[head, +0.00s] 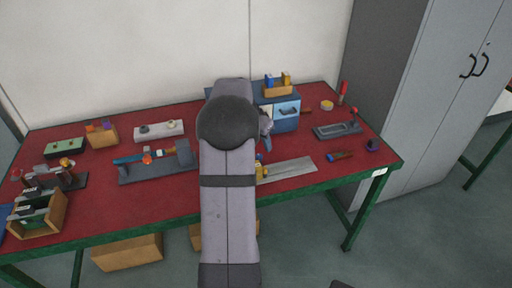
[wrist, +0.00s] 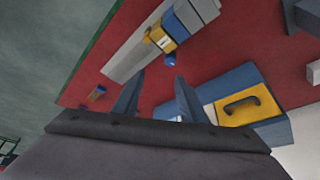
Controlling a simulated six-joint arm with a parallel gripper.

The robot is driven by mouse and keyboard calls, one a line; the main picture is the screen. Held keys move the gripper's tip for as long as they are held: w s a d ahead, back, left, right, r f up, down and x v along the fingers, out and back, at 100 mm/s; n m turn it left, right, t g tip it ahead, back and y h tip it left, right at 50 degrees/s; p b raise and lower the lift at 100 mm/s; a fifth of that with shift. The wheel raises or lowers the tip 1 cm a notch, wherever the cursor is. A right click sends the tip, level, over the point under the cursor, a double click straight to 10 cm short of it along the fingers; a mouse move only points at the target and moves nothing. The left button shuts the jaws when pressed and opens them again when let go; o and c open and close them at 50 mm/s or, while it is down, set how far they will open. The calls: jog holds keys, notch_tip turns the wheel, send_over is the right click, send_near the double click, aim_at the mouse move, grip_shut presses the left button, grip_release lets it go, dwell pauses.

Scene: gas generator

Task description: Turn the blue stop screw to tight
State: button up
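The blue stop screw (wrist: 169,60) shows in the wrist view as a small blue knob. It sticks out beside a yellow block (wrist: 160,40) on a long grey metal piece (wrist: 134,62). In the head view, part of the yellow block (head: 261,169) shows just right of my arm, on the grey plate (head: 290,170). My gripper (wrist: 159,76) is open and empty, its two fingers apart. The screw appears beyond the fingertips, between their lines; I see no contact. In the head view my arm hides most of the gripper and the block's left side.
A blue cabinet (head: 285,118) stands behind the plate; its yellow panel with a dark handle (wrist: 243,104) shows near my right finger in the wrist view. A grey tray (head: 337,131) and small tools lie to the right. The red tabletop (head: 318,150) has bare room there.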

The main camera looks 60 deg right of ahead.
jog(key=n+t, duration=0.1)
jog(key=a+f+n, duration=0.1)
jog(key=shift+a+f+n+t+y+p, duration=0.15)
jog(key=shift+f+n+t+y+p, duration=0.15)
jog(key=shift+t+p, duration=0.1)
jog(key=shift+w+d+r+n, duration=0.15)
jog(key=shift+w+d+n, duration=0.1)
jog(key=shift+n, duration=0.25)
jog(key=shift+d+r+n, duration=0.1)
jog(key=shift+d+n, duration=0.05)
jog(key=shift+n, duration=0.55)
jog(key=shift+p+x, duration=1.05)
jog(key=shift+x, duration=2.65)
jog(key=shift+d+r, duration=0.1)
jog(key=shift+c, duration=0.6)
jog(key=shift+w, duration=0.1)
grip_shut()
